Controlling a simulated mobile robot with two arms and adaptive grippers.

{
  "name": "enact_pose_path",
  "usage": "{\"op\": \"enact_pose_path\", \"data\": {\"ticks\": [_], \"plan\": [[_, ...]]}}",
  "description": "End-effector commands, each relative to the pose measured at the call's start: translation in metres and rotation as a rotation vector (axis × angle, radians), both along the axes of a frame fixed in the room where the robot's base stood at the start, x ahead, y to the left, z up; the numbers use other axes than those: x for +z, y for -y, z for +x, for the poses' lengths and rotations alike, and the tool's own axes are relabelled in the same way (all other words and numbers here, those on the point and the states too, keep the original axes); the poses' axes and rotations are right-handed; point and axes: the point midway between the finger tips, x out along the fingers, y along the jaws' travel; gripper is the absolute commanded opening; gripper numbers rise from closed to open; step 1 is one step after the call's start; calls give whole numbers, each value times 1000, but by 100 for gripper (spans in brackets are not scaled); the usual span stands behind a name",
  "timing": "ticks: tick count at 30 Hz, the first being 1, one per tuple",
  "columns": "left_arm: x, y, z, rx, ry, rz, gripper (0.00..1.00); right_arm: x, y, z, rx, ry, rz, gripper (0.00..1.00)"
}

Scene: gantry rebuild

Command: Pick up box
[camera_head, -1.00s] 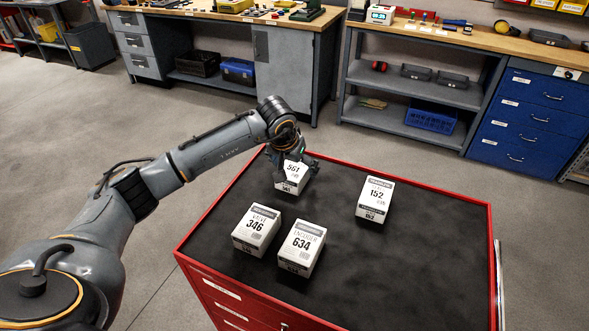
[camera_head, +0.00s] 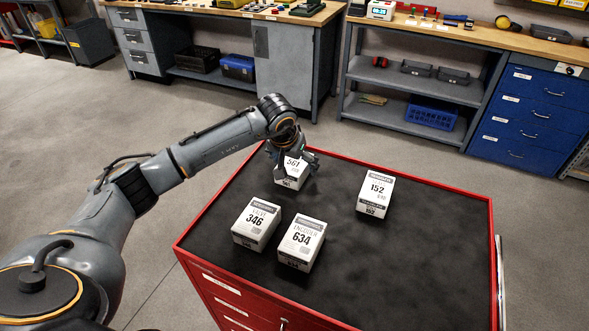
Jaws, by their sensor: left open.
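Several white labelled boxes stand on the black top of a red cabinet (camera_head: 400,268). Box 561 (camera_head: 290,182) is at the far left of the top, partly hidden by my left gripper (camera_head: 293,165). The gripper is open, with its fingers pointing down around or just above this box; I cannot tell whether they touch it. Box 152 (camera_head: 376,190) stands to the right. Box 346 (camera_head: 256,222) and box 634 (camera_head: 301,242) stand close together, nearer to me. My right gripper is not in view.
The right and front parts of the cabinet top are clear. Behind, across open floor, stand a grey workbench (camera_head: 283,60) with drawers and a shelf unit (camera_head: 405,84) with a blue crate (camera_head: 431,113). A blue drawer cabinet (camera_head: 527,115) is at the right.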

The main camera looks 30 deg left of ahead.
Motion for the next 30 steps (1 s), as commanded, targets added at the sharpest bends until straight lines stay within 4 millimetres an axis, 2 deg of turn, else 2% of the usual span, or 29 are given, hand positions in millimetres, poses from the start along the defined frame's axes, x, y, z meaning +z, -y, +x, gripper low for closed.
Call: {"op": "enact_pose_path", "data": {"ticks": [8,11,18,19,30], "plan": [[0,0,0,0,0,0,92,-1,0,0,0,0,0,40],[0,0,0,0,0,0,76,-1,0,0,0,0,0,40],[-1,0,0,0,-1,0,27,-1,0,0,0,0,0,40],[0,0,0,0,1,0,24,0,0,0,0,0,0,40],[3,1,0,0,-1,-1,24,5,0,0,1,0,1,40]]}}
